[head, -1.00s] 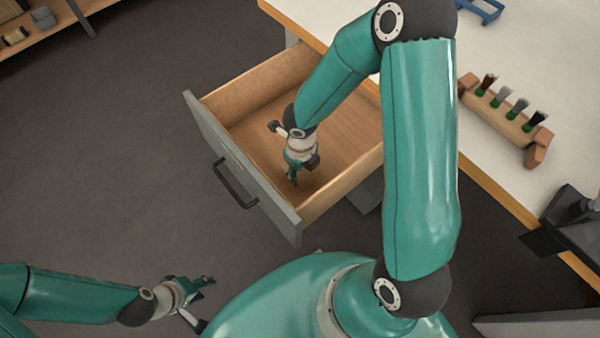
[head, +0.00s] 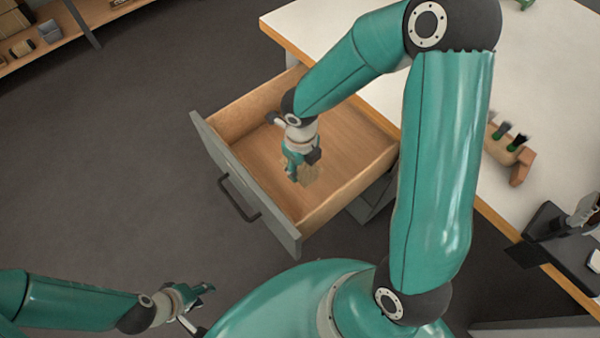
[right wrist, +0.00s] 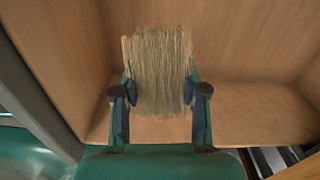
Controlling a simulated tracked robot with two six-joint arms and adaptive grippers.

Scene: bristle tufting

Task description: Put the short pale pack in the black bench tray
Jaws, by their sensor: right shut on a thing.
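The short pale pack (right wrist: 158,72) is a bundle of straw-coloured bristles. In the right wrist view it sits between the two fingers of my right gripper (right wrist: 159,100), which is shut on it. In the head view, the pack (head: 313,173) shows partly beside my right gripper (head: 292,174), inside the open drawer; I cannot tell whether it touches the drawer floor. My left gripper (head: 205,291) is at the lower left, away from the drawer, and its opening is too small to judge. I cannot make out the black bench tray for certain.
The open wooden drawer (head: 250,190) has walls around my right gripper. The white bench (head: 330,30) lies behind and right of it. On the bench are a wooden holder (head: 510,158) with dark brushes and a black device (head: 550,222). A shelf (head: 50,52) stands far left.

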